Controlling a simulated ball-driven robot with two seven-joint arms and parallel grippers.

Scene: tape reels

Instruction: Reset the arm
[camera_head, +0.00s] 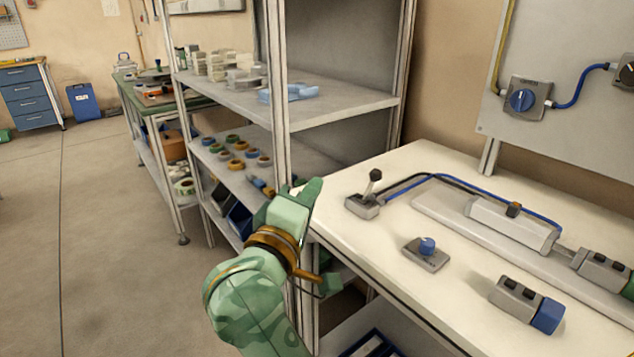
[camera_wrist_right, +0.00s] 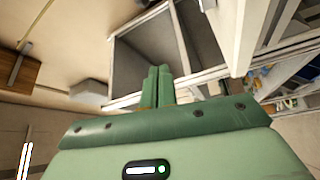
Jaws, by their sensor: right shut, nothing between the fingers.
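My right arm is green with a bronze-coloured wrist ring and rises from the bottom of the head view. Its gripper (camera_head: 308,192) is in front of the shelf post, beside the left end of the white workbench. In the right wrist view the two green fingers (camera_wrist_right: 158,86) stand side by side and closed, with nothing held between them. My left gripper does not show in either view.
The white workbench (camera_head: 400,165) carries a lever block (camera_head: 364,202), a blue-knob box (camera_head: 426,252) and a blue-ended block (camera_head: 527,303). Tape reels (camera_head: 236,153) lie on the lower shelf. Open floor (camera_head: 100,230) lies to the left.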

